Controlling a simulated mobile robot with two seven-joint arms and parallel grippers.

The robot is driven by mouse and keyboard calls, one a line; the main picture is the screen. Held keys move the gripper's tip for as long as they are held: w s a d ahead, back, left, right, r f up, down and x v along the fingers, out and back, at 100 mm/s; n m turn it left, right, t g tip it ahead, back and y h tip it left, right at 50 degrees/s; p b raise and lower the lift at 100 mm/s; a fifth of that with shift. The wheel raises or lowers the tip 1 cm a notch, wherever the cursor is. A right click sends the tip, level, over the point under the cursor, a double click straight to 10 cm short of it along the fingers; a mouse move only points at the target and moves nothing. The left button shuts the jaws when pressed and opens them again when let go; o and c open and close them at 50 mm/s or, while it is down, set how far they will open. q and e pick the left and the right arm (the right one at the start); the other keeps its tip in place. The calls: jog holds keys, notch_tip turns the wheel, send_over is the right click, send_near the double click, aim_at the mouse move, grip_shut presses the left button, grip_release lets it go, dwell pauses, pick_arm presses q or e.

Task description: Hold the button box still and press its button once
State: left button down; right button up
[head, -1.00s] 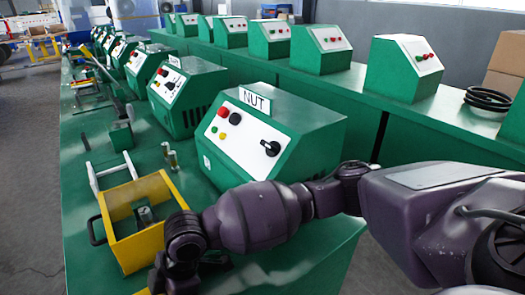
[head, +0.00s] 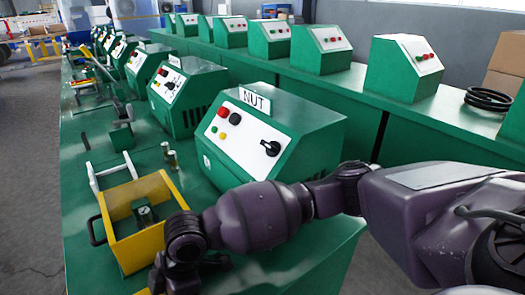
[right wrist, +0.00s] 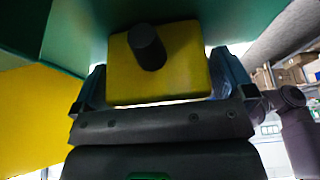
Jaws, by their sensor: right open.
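In the right wrist view a small yellow box (right wrist: 176,82) with a black round button (right wrist: 147,47) sits between the fingers of my right gripper (right wrist: 162,78). One finger is on each side of it, and the jaws are open. I cannot tell whether the fingers touch it. In the head view my right gripper (head: 178,281) is low at the bottom edge, over the near end of the green bench, mostly hidden by its own wrist. A yellow sliver (head: 142,292) beside it may be this box. My left gripper is not in view.
A yellow open bin (head: 124,206) with a small gauge-like part in it stands just beyond the right gripper. The green NUT machine (head: 300,125) stands behind my right forearm. Tools and more green machines line the bench (head: 88,240). Black rings (head: 488,99) lie on the rear bench.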

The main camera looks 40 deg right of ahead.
jog(key=v, duration=1.2)
